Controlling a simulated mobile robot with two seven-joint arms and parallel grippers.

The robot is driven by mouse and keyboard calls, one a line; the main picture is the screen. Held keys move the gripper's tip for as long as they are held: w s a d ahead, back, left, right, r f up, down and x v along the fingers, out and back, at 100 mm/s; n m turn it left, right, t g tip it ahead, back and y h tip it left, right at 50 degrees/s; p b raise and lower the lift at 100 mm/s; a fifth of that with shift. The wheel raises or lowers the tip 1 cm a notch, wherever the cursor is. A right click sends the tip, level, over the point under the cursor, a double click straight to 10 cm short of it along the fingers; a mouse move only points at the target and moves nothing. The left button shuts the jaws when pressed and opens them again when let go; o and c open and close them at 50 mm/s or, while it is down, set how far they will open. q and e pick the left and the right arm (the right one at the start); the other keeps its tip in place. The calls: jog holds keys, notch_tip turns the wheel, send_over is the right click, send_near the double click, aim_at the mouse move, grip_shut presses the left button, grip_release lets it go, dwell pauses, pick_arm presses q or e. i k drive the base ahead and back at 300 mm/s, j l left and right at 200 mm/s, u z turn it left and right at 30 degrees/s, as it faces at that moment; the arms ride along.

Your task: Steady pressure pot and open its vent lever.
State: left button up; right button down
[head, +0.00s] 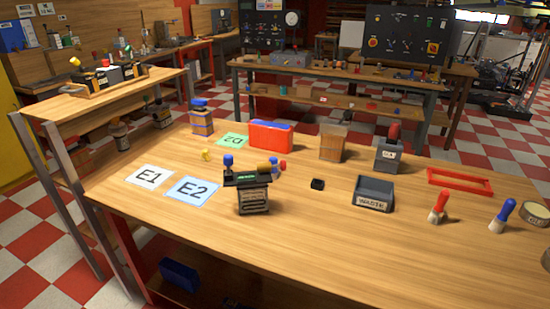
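No thing in the head view is clearly labelled as the pressure pot, and I cannot tell for certain which one it is. A dark ribbed unit (253,197) stands upright near the middle of the wooden table, with a black top plate, a green label, a blue knob and a brass-coloured cylinder. A grey block (388,155) with a red upright part (394,131) and a small white label stands farther back right. I cannot make out whether either carries a vent lever or how it is set. Neither of my grippers is in view.
White card E1 (148,176) and blue card E2 (192,190) lie left of the ribbed unit. A red-orange bin (270,137), a wooden box (332,146), a grey waste bin (374,194) and a red frame (459,181) stand around. The table's front middle is clear.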

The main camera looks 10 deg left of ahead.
aim_at(228, 159)
jog(key=j+z, duration=0.9)
jog(key=k+j+z, duration=0.1)
jog(key=j, duration=0.25)
jog(key=k+j+z, duration=0.15)
jog(key=j, duration=0.2)
jog(key=k+j+z, duration=0.1)
jog(key=j, duration=0.25)
jog(key=k+j, duration=0.15)
jog(key=j, duration=0.25)
jog(key=k+j, duration=0.1)
jog(key=j, duration=0.25)
jog(key=k+j, duration=0.15)
jog(key=j, duration=0.25)
jog(key=k+j+z, duration=0.1)
jog(key=j, duration=0.25)
jog(key=k+j, duration=0.15)
jog(key=j, duration=0.25)
